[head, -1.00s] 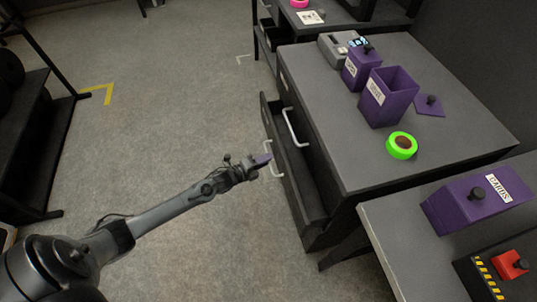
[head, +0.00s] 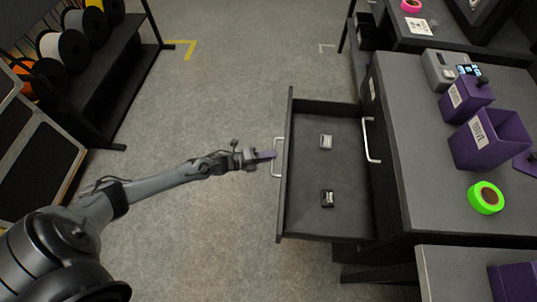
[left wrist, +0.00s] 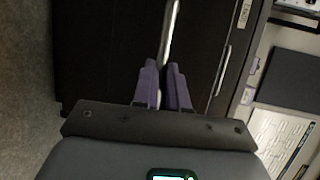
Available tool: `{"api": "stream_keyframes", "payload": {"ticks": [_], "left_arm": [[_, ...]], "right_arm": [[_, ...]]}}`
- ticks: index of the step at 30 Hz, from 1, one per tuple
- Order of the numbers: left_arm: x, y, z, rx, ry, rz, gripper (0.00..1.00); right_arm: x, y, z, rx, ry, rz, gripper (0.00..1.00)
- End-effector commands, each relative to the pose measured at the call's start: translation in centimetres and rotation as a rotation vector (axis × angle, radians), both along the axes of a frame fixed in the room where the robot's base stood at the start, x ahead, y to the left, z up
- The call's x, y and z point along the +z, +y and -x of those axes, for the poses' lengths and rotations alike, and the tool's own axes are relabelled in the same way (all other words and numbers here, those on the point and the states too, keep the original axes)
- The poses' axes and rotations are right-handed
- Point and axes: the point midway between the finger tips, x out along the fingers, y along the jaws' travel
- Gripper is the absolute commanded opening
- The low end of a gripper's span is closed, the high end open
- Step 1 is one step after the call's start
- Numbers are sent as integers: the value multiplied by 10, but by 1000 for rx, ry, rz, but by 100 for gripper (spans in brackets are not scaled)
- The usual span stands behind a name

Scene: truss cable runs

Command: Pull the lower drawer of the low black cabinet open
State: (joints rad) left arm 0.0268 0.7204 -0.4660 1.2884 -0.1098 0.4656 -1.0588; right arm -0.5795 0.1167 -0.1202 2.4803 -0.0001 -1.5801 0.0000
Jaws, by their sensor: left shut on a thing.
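The low black cabinet (head: 430,140) stands at the right in the head view. Its lower drawer (head: 308,225) is pulled well out to the left, with two small items inside, one pale and one dark. My left gripper (head: 272,155) is at the white bar handle (head: 278,172) on the drawer's front. In the left wrist view its purple fingers (left wrist: 165,82) are shut on the handle bar (left wrist: 170,35). The upper drawer's handle (head: 370,140) sits to the right of the open drawer. The upper drawer looks shut. My right gripper is not in view.
A green tape roll (head: 486,198), purple boxes (head: 488,140) and a grey device (head: 440,68) stand on the cabinet top. A rack of spools (head: 75,50) is at the upper left. The floor (head: 225,95) left of the drawer is clear.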

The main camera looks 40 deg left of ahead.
Motion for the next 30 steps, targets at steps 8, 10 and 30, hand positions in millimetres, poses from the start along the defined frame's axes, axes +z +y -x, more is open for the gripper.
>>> {"api": "stream_keyframes", "payload": {"ticks": [8, 10, 30], "left_arm": [[-1, 1, 0, -7, 2, -3, 0], [-1, 1, 0, -7, 3, -2, 0], [1, 2, 3, -8, 2, -2, 38]], "right_arm": [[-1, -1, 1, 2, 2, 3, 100], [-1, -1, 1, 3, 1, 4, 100], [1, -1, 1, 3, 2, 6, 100]]}}
